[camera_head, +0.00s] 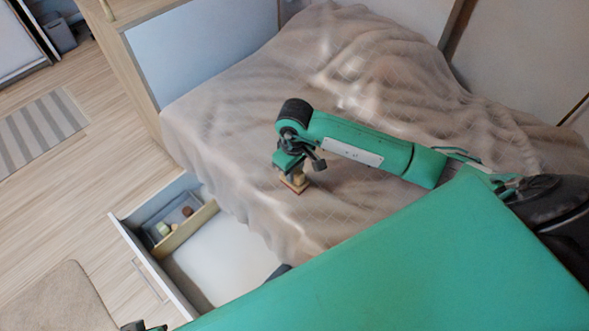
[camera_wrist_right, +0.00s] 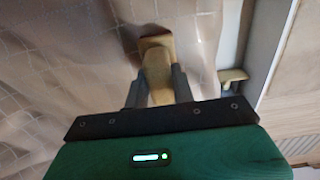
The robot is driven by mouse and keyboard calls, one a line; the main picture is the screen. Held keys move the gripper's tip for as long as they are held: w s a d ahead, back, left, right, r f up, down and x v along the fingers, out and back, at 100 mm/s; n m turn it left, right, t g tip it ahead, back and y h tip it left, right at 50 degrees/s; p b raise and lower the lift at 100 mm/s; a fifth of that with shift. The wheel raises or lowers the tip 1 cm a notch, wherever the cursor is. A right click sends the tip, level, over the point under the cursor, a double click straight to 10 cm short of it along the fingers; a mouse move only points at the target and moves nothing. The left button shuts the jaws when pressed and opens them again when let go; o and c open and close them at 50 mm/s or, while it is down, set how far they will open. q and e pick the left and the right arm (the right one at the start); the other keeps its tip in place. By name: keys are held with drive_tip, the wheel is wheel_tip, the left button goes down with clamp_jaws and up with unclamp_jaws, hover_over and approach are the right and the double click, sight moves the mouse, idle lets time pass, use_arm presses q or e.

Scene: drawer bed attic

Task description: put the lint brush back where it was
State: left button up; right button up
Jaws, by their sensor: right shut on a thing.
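The lint brush (camera_head: 297,183) has a pale yellowish handle and a reddish-brown edge. It is over the beige bedspread, near the bed's drawer side. My right gripper (camera_head: 291,166) is shut on it and points down. In the right wrist view the pale wooden brush (camera_wrist_right: 158,68) sits between the two dark fingers (camera_wrist_right: 158,88). I cannot tell whether the brush touches the bedspread. An open white drawer (camera_head: 208,262) stands below the bed's edge at the lower left.
A wooden divider (camera_head: 186,232) splits the drawer. Its far section holds a grey tray (camera_head: 175,214) with a pale item (camera_head: 163,229) and a brown item (camera_head: 187,211). The near section looks mostly bare. My teal body covers the lower right. A beige rug (camera_head: 62,300) lies left.

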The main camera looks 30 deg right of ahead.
drive_tip(key=shift+f, duration=0.15)
drive_tip(key=o, duration=1)
drive_tip(key=shift+c, duration=0.2)
use_arm(q)
drive_tip(key=shift+w+d, duration=0.1)
drive_tip(key=shift+d, duration=0.05)
use_arm(e)
drive_tip(key=shift+r, duration=0.35)
use_arm(q)
drive_tip(key=shift+f, duration=0.65)
use_arm(e)
wheel_tip(320, 180, up, 12)
drive_tip(key=shift+f, duration=0.15)
drive_tip(key=shift+f, duration=0.1)
